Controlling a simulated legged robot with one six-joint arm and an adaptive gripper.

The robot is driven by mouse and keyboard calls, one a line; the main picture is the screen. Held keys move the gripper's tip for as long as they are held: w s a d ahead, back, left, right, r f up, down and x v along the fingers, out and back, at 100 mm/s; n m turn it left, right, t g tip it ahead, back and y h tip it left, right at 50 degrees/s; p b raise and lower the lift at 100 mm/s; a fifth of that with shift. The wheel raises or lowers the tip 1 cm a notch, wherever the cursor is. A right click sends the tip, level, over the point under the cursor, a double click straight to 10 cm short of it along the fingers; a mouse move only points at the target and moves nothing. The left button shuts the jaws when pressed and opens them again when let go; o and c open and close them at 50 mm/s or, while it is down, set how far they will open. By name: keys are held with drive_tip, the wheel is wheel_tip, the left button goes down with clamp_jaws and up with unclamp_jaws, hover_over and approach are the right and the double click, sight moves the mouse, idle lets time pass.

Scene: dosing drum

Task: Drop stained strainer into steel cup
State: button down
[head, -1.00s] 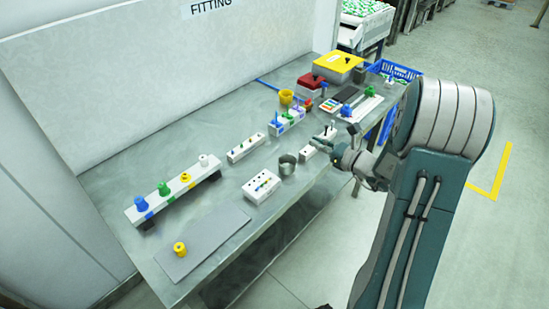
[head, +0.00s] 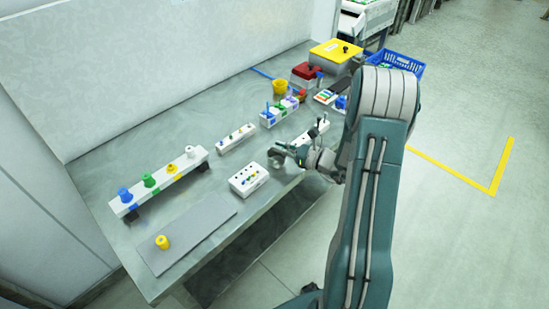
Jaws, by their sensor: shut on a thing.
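My gripper (head: 287,153) is over the near edge of the bench, beside the white block with small pegs. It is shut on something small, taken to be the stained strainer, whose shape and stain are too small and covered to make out. The steel cup (head: 275,163) is largely hidden under and behind my gripper; only a dark grey part shows. I cannot tell whether the held thing is above the cup's mouth or inside it.
A white block (head: 249,180) with small coloured pegs stands left of the gripper. A white rail (head: 160,181) with coloured knobs lies further left. A grey mat (head: 205,229) has free room.

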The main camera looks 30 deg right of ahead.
drive_tip(key=shift+d+f, duration=0.6)
drive_tip(key=shift+d, duration=0.15)
drive_tip(key=shift+a, duration=0.35)
drive_tip(key=c, duration=0.7)
unclamp_jaws()
drive_tip(key=shift+a, duration=0.25)
drive_tip(key=shift+s+d, duration=0.1)
drive_tip(key=shift+d, duration=0.3)
drive_tip(key=shift+s+d, duration=0.25)
drive_tip(key=shift+d, duration=0.05)
drive_tip(key=v, duration=1.1)
drive_tip(key=shift+a, duration=0.1)
